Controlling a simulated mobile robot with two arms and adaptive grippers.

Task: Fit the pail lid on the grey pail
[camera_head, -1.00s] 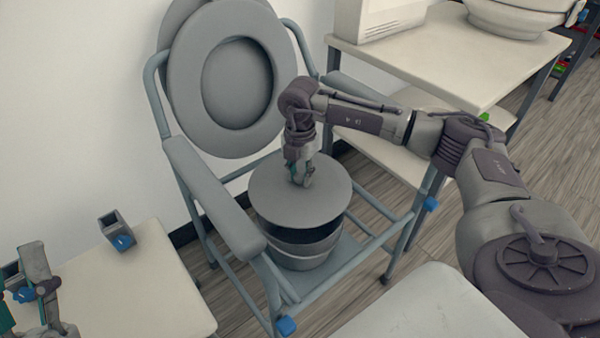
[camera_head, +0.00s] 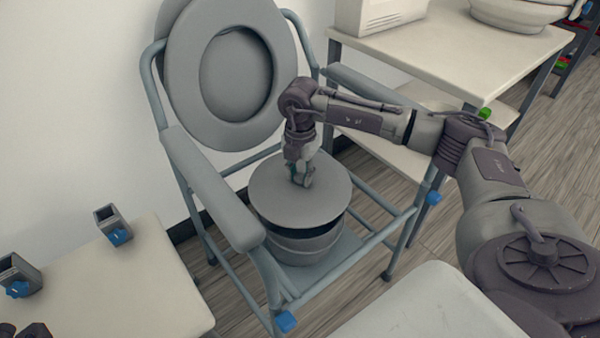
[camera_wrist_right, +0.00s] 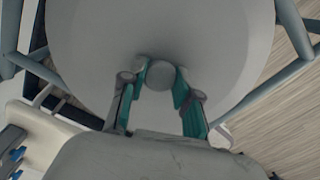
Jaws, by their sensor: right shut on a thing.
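The pail lid, a flat grey disc (camera_head: 270,200), is level over the grey pail (camera_head: 305,250), which stands inside the frame of a commode chair. A dark gap shows between the lid and the pail's rim at the front right, so the lid is not flush there. The far side of the rim is hidden. My right gripper (camera_head: 302,181) is shut on the lid's knob from above. In the right wrist view its two fingers hold the round knob (camera_wrist_right: 160,75) of the lid (camera_wrist_right: 215,50). Only dark bits of what seems my left gripper (camera_head: 27,331) show at the bottom left corner.
The chair's armrest (camera_head: 210,185) and raised seat (camera_head: 235,75) stand close to the lid. A pale table (camera_head: 140,290) at left bears two small grey holders with blue parts (camera_head: 112,225). A shelf table (camera_head: 440,60) stands behind right.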

